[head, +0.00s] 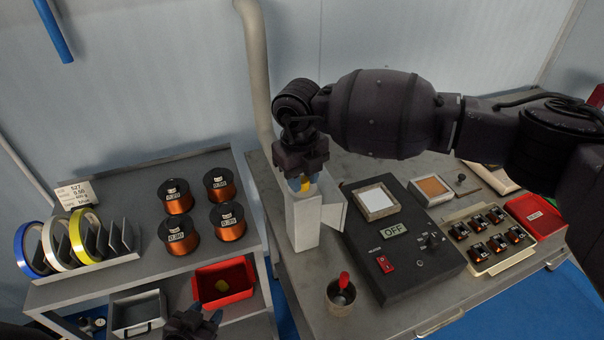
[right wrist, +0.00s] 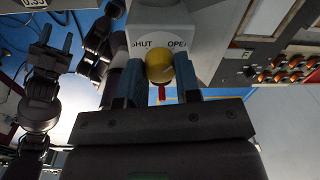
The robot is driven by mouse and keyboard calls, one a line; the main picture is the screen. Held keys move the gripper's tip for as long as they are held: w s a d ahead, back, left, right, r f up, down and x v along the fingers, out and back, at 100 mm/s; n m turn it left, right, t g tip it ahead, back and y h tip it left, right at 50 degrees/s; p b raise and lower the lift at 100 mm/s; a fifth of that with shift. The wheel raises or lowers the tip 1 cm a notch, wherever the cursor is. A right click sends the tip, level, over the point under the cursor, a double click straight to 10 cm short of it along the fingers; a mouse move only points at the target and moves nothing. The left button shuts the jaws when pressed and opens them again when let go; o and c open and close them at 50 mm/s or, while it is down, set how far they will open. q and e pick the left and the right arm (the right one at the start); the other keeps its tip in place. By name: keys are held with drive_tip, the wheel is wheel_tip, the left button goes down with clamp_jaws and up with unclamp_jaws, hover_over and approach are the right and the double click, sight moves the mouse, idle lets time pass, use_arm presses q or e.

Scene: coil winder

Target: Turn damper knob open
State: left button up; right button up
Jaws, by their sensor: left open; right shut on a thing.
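The damper knob is yellow and shows as a small patch (head: 306,186) at the top of a light grey duct box (head: 304,222). In the right wrist view the knob (right wrist: 159,67) sits below the printed words SHUT and OPEN, with a red piece under it. My right gripper (head: 301,183) reaches down from above and is shut on the knob, one blue finger on each side. The knob's exact angle is hard to read. My left gripper (head: 207,320) is open and empty, low in front of the red bin.
A black control unit (head: 405,262) reading OFF stands right of the duct box. Copper wire spools (head: 176,197) and a red bin (head: 222,283) are on the left shelf. A coil tray (head: 490,240) is at right.

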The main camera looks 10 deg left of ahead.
idle(0.4)
drive_tip(key=o, duration=0.9)
drive_tip(key=shift+r, duration=0.1)
drive_tip(key=r, duration=1)
drive_tip(key=shift+s+a+r, duration=0.15)
drive_tip(key=shift+a+r, duration=0.05)
drive_tip(key=shift+r, duration=0.1)
